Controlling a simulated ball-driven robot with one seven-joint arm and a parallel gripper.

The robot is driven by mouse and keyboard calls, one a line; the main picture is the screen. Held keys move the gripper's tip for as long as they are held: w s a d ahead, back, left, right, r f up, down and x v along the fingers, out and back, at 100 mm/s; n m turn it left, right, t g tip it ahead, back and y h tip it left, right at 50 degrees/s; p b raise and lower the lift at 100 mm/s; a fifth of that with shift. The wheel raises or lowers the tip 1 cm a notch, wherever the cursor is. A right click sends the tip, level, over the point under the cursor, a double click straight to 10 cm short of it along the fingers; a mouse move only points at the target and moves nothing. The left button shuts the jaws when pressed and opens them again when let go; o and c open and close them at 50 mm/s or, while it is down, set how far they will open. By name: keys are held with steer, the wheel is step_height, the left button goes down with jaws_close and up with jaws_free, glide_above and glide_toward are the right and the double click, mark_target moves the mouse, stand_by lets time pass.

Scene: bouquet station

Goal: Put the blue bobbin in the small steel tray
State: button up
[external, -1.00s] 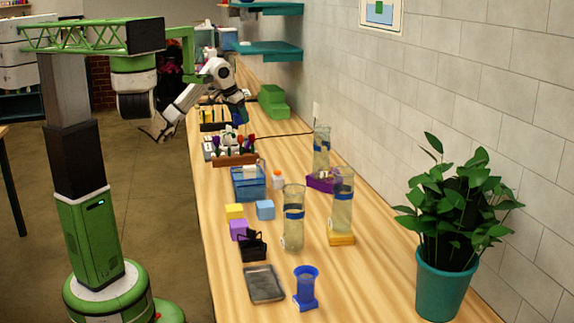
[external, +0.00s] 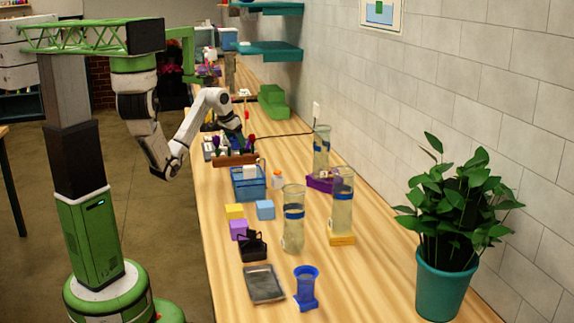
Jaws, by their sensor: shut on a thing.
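The small steel tray (external: 263,284) lies empty at the near end of the bench. My gripper (external: 234,138) is well beyond it, low over the bench by the brown flower rack (external: 236,160). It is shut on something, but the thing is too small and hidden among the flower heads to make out. A blue flared piece on a blue base (external: 305,288) stands just right of the tray, apart from it. I cannot pick out a blue bobbin with certainty.
A black basket (external: 253,246), purple (external: 239,229), yellow (external: 234,211) and blue (external: 265,210) blocks and a blue crate (external: 248,188) stand between my gripper and the tray. Tall glass vases (external: 293,225) stand to their right. A potted plant (external: 445,270) is at the near right.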

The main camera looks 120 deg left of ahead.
steer(key=w+a+f+b, duration=0.4)
steer(key=w+a, duration=0.1)
steer(key=a, duration=0.2)
glide_toward(270, 171)
steer(key=shift+s+a+f+p, duration=0.1)
steer(key=shift+a+f+p, duration=0.1)
steer(key=shift+a, duration=0.25)
steer(key=shift+s+a+f+p, duration=0.1)
steer(key=shift+a+f+p, duration=0.05)
steer(key=shift+a, duration=0.25)
steer(key=shift+w+a+f, duration=0.4)
steer(key=shift+a+f, duration=0.15)
steer(key=shift+f, duration=0.25)
steer(key=shift+f+p, duration=0.4)
steer(key=shift+f, duration=1.1)
steer(key=shift+f, duration=0.1)
steer(key=o, duration=1)
steer(key=shift+o, duration=0.2)
steer(key=v, duration=1.2)
steer(key=shift+b, duration=0.3)
